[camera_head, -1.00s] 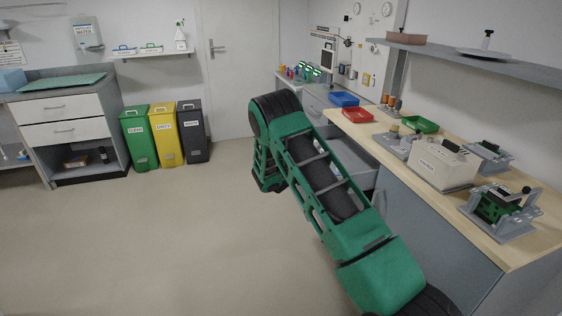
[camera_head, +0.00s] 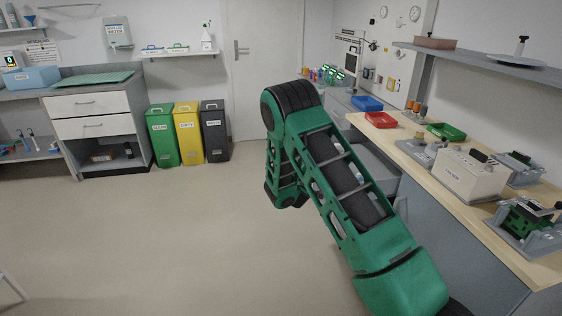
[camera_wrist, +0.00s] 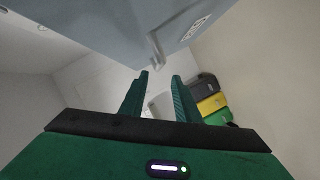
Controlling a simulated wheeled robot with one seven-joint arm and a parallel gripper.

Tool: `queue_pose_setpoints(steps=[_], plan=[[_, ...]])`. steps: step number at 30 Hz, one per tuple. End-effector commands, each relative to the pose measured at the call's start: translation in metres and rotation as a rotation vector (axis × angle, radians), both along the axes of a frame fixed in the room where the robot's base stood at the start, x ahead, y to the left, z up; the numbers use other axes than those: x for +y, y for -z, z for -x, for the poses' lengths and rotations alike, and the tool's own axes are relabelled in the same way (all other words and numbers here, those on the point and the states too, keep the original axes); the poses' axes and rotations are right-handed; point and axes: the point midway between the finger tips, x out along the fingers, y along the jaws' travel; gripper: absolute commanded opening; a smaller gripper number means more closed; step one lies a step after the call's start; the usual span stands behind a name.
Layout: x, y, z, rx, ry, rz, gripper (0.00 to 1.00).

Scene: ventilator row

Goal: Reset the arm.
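My arm (camera_head: 345,185) reaches out from the lower right of the head view, bends at a high elbow, and folds downward in front of the bench. My gripper is hidden behind the arm there. In the wrist view my gripper (camera_wrist: 161,76) shows two green fingers standing apart, with nothing between them. A grey front with a bar handle (camera_wrist: 157,48) lies beyond the fingertips. I cannot tell how far off it is.
The wooden bench (camera_head: 480,205) at right carries trays, a white box (camera_head: 470,175) and fixtures, with a shelf (camera_head: 490,65) above. Green (camera_head: 163,135), yellow (camera_head: 188,132) and dark (camera_head: 214,130) bins stand by the door. The floor (camera_head: 170,240) at left is clear.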

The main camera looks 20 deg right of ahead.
Motion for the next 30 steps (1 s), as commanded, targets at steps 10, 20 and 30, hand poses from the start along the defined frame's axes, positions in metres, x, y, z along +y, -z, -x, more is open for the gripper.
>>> queue_pose_setpoints(steps=[10, 20, 30], plan=[[-0.007, -0.021, 0.011, 0.008, 0.055, -0.073, 0.29], [-0.012, -0.074, 0.062, 0.073, 0.199, -0.325, 0.29], [0.016, -0.124, 0.144, 0.194, 0.289, -0.604, 0.29]])
